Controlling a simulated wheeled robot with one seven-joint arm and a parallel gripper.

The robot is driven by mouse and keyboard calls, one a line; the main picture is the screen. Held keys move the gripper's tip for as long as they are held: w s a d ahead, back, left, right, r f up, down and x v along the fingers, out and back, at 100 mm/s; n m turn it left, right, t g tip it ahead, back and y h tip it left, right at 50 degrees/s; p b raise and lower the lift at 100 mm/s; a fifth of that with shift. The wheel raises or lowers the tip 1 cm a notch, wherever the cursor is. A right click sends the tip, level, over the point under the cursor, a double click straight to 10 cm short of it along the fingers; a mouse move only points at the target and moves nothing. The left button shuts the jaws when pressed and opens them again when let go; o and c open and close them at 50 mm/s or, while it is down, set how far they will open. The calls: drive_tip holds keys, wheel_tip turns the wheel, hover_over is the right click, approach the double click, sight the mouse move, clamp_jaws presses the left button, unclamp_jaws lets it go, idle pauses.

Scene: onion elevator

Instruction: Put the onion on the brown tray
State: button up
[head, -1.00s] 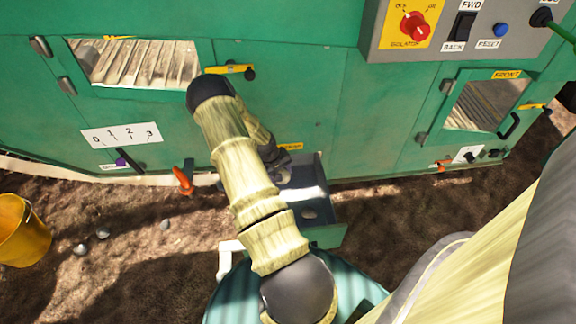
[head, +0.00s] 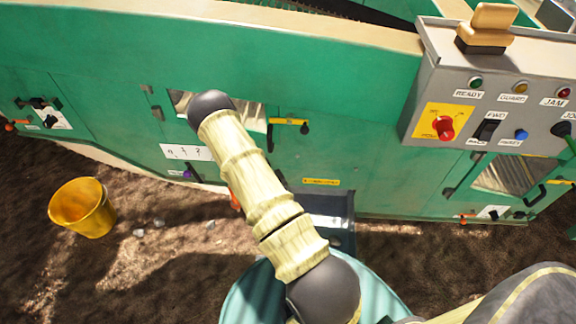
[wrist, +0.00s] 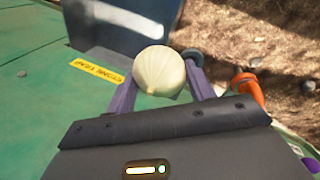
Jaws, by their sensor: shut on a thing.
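The onion (wrist: 159,70) is pale and round with fine stripes, in the wrist view. My gripper (wrist: 162,75) is shut on it, with one purple finger on each side. In the head view my arm hides the onion, and the gripper is not clearly seen. I cannot make out a brown tray in either view.
A grey open drawer (head: 338,207) juts from the green machine (head: 330,120); it shows near the onion in the wrist view (wrist: 115,20). An orange handle (wrist: 247,82) is close to the right finger. A yellow bucket (head: 82,208) stands left on soil. A control box (head: 480,100) is at right.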

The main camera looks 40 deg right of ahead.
drive_tip(key=s+a+r+n+p, duration=0.1)
drive_tip(key=s+a+r+p, duration=0.1)
drive_tip(key=a+r+p, duration=1.5)
wheel_tip(320, 180, up, 2)
drive_tip(key=p, duration=0.4)
drive_tip(key=shift+a+n+p, duration=0.15)
drive_tip(key=shift+n+p, duration=0.2)
drive_tip(key=shift+n, duration=0.05)
drive_tip(key=shift+s+r, duration=0.1)
